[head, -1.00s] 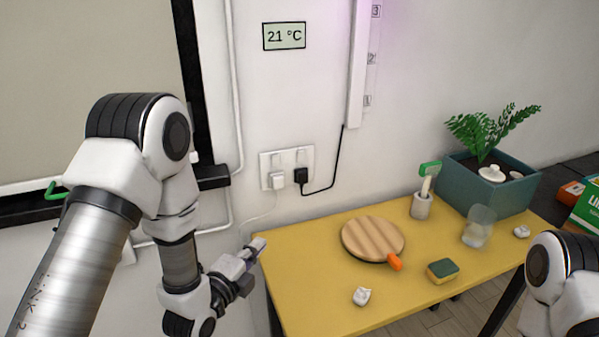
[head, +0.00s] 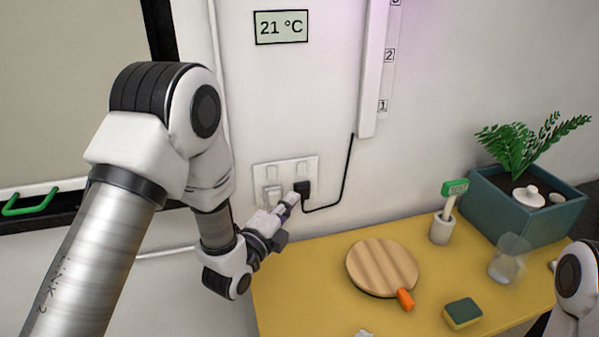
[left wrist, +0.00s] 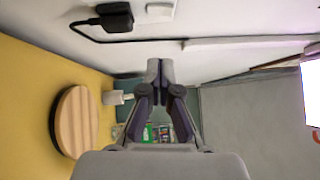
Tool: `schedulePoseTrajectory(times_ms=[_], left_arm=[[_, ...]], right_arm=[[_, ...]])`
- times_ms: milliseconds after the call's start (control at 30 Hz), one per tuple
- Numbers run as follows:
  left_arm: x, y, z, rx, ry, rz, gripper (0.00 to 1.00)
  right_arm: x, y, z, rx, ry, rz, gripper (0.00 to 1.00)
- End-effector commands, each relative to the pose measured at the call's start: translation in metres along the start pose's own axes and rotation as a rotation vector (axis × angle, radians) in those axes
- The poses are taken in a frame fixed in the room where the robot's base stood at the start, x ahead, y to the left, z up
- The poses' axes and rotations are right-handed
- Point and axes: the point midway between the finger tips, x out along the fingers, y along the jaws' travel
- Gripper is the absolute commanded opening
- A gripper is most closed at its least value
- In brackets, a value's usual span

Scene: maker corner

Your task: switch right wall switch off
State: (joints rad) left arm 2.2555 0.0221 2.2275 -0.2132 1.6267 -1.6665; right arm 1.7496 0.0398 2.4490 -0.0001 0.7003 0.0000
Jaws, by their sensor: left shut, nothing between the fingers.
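The white double wall socket plate (head: 285,166) is on the wall above the table. Its right wall switch (head: 301,170) is at the upper right of the plate, above a black plug (head: 302,189). I cannot tell its on or off position. In the left wrist view the black plug (left wrist: 115,17) and a white switch (left wrist: 160,10) show beyond the shut fingers (left wrist: 160,69).
A black cord (head: 348,175) runs from the black plug up to a lit wall strip (head: 373,80). The yellow table (head: 320,275) below carries a round wooden board (head: 382,265), a sponge (head: 463,312), a brush in a cup (head: 442,228), a glass (head: 509,258) and a planter (head: 540,222).

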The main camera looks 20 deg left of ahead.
Motion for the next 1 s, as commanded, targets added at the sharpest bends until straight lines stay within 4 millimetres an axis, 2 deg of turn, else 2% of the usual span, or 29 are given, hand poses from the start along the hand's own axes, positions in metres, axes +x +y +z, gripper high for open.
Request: schedulePoseTrajectory(times_ms=[33, 267, 400, 600, 867, 1000], left_arm=[[0.012, -0.005, 0.000, 0.001, 0.001, -0.003, 0.00], [0.062, -0.004, 0.000, 0.000, 0.000, -0.003, 0.00], [0.080, -0.004, 0.018, -0.003, -0.003, 0.000, 0.00], [0.090, -0.001, 0.028, -0.002, -0.001, 0.000, 0.00], [0.090, -0.001, 0.028, -0.001, 0.000, 0.000, 0.00], [0.094, -0.001, 0.032, -0.001, -0.001, -0.001, 0.00]], right_arm=[[-0.008, 0.000, 0.000, 0.000, -0.001, 0.000, 0.39], [-0.022, 0.000, 0.000, 0.000, -0.001, 0.000, 0.39], [-0.031, 0.000, 0.000, 0.000, -0.001, 0.000, 0.39], [-0.034, 0.000, 0.000, 0.000, -0.001, 0.000, 0.39], [-0.033, 0.000, 0.000, 0.000, -0.001, 0.000, 0.39], [-0.026, 0.000, 0.000, 0.000, -0.001, 0.000, 0.39]])
